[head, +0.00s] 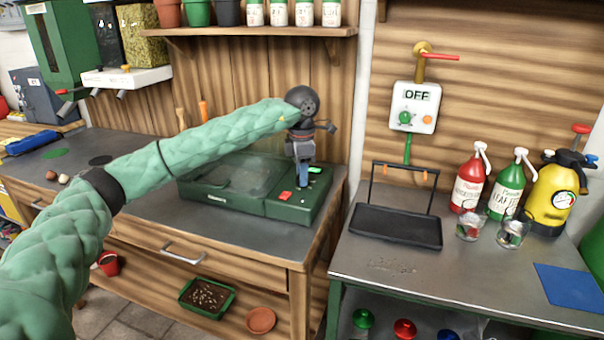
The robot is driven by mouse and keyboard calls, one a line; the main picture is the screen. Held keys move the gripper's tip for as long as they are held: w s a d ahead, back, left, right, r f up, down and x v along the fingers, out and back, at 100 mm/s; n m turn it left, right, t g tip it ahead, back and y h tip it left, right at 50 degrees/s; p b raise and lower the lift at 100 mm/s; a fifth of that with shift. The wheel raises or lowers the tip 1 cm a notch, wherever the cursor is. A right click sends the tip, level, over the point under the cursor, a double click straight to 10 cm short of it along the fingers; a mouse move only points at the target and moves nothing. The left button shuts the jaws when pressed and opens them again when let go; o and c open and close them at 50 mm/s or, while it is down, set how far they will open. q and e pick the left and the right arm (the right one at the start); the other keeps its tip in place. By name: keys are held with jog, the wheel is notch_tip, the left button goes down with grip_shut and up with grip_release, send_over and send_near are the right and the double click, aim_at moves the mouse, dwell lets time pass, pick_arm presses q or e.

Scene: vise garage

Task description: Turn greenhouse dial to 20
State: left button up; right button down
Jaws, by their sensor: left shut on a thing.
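The greenhouse (222,178) is a low dark green box with a clear lid on the left bench. Its control panel (290,213) at the right end has a red switch (286,196) and a small lit green display (315,170), whose reading is too small to make out. My left gripper (303,190) points down onto this panel and is shut on the dial there. The gripper hides the dial, so I cannot see its pointer. My right gripper is not in view.
A black tray with a handle (397,226) stands on the right bench. Red (468,185) and green (508,187) pump bottles and a yellow sprayer (553,200) stand beside it. A wall box reading OFF (414,107) hangs above. A shelf (260,32) with pots is overhead.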

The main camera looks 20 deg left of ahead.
pick_arm(q)
jog(key=o, duration=1)
jog(key=shift+r, duration=0.1)
notch_tip(320, 180, up, 8)
jog(key=shift+f, duration=0.2)
